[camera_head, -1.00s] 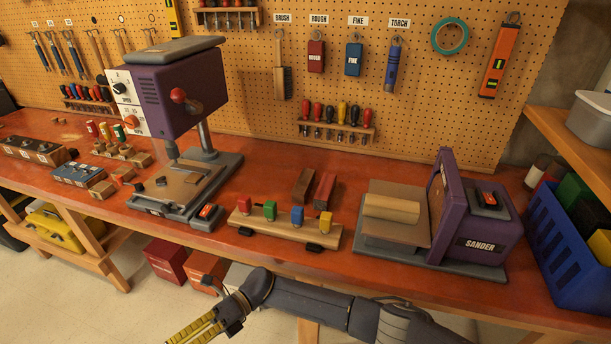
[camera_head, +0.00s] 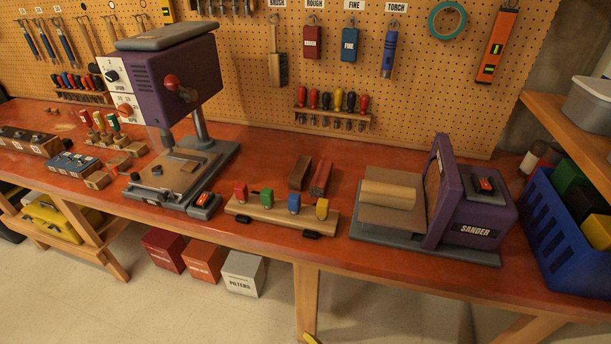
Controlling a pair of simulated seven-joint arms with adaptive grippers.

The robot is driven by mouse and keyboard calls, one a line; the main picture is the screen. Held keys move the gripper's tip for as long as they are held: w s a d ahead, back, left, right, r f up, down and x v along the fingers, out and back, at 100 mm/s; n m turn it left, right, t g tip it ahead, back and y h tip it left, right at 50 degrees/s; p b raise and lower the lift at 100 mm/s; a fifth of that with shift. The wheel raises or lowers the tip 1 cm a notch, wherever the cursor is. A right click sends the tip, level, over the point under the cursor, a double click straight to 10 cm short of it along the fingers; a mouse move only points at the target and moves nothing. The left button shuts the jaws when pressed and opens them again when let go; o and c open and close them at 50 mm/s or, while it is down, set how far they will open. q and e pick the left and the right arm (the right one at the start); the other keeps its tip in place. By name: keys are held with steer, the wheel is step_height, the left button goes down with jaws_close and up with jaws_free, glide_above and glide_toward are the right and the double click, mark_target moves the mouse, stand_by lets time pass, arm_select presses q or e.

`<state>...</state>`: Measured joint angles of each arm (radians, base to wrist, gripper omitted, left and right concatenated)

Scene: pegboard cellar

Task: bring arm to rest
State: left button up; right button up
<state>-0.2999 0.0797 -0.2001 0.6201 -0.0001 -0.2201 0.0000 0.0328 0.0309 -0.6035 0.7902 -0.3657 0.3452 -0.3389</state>
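Only a small yellow and black tip (camera_head: 311,339) shows at the bottom edge, below the bench. It looks like a fingertip of my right gripper, and the rest of that gripper and arm is out of view. Whether it is open or shut cannot be seen. My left gripper is not in view. Neither gripper is near anything on the bench (camera_head: 330,258).
A purple drill press (camera_head: 165,85) stands left on the bench. A wooden block with coloured pieces (camera_head: 270,213) is at the middle, a sander (camera_head: 475,232) at right. A blue crate (camera_head: 562,240) is far right. Boxes (camera_head: 243,273) sit under the bench; the floor in front is clear.

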steer(key=s+d+f+m+g+h, duration=0.2)
steer(key=s+d+f+m+h, duration=0.1)
steer(key=s+d+f, duration=0.5)
steer(key=s+d+f+m+g+h, duration=0.25)
steer(key=s+d+f, duration=0.35)
steer(key=s+d, duration=0.3)
steer(key=s+d+f+m+g, duration=0.1)
steer(key=s+d, duration=0.2)
steer(key=s, duration=0.4)
steer(key=s+d+f+m+g+h, duration=0.1)
steer(key=s+d+f+m, duration=0.1)
steer(key=s, duration=0.5)
steer(key=s+d+f+m+g+h, duration=0.1)
steer(key=s+d+g, duration=0.1)
steer(key=s+d, duration=0.2)
steer(key=s, duration=0.3)
steer(key=shift+s+d+f, duration=0.2)
steer(key=shift+s+d, duration=0.1)
steer(key=shift+m, duration=0.25)
steer(key=shift+o, duration=0.9)
steer(key=shift+a, duration=0.1)
